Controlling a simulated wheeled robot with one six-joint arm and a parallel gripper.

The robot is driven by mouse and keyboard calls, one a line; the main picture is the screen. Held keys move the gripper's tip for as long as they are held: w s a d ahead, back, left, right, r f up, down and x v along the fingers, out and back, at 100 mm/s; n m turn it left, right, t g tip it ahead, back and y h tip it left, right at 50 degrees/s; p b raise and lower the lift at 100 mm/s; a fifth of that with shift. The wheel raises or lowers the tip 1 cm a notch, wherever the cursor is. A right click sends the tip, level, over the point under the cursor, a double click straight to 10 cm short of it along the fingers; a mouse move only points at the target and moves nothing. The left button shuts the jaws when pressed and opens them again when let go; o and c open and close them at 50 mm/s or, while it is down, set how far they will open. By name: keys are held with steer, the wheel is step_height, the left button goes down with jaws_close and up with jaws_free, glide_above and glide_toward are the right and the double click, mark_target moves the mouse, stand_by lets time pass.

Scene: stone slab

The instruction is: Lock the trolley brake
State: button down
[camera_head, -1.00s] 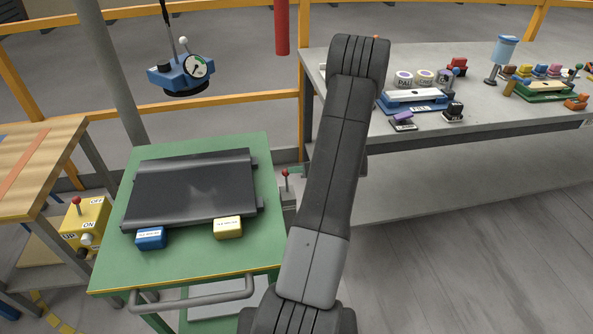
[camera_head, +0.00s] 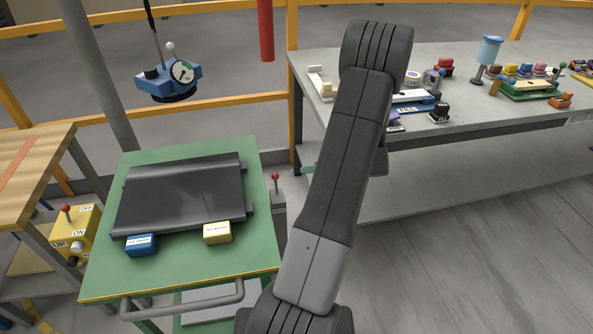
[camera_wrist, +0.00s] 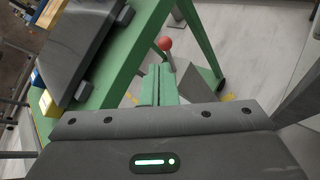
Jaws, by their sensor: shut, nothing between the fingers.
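The trolley (camera_head: 265,260) is a green table with a dark ribbed slab (camera_head: 180,195) on top. The brake lever with a red knob (camera_head: 275,177) stands upright on a grey block beside the trolley's right side. In the wrist view the red knob (camera_wrist: 164,44) shows just beyond my fingertips, near a green trolley leg. My gripper (camera_wrist: 157,68) has green fingers, shut together and empty. In the head view a green fingertip (camera_head: 308,170) shows to the right of the lever, apart from it; my arm hides the rest of the gripper.
A blue block (camera_head: 141,245) and a yellow block (camera_head: 217,233) lie at the slab's front edge. A yellow control box (camera_head: 80,233) is at left. A blue hoist head (camera_head: 168,78) hangs above. A grey workbench (camera_head: 470,125) with small items stands at right.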

steer(key=shift+v, duration=2.2)
steer(key=shift+w+f, duration=0.1)
steer(key=s+f+b+x, duration=0.1)
steer(key=x, duration=1.1)
steer(key=s+f+n+t+y+b, duration=0.1)
steer(key=b, duration=0.4)
steer(key=s+f+n+t+y+b, duration=0.1)
steer(key=b, duration=0.4)
steer(key=s+f+n+t+y+b, duration=0.1)
steer(key=n+t+b, duration=0.1)
steer(key=b, duration=0.3)
steer(key=shift+s+a+f+y, duration=0.2)
steer(key=shift+s+a+y, duration=0.05)
steer(key=shift+s+y, duration=0.1)
steer(key=shift+b, duration=0.3)
steer(key=shift+r, duration=0.15)
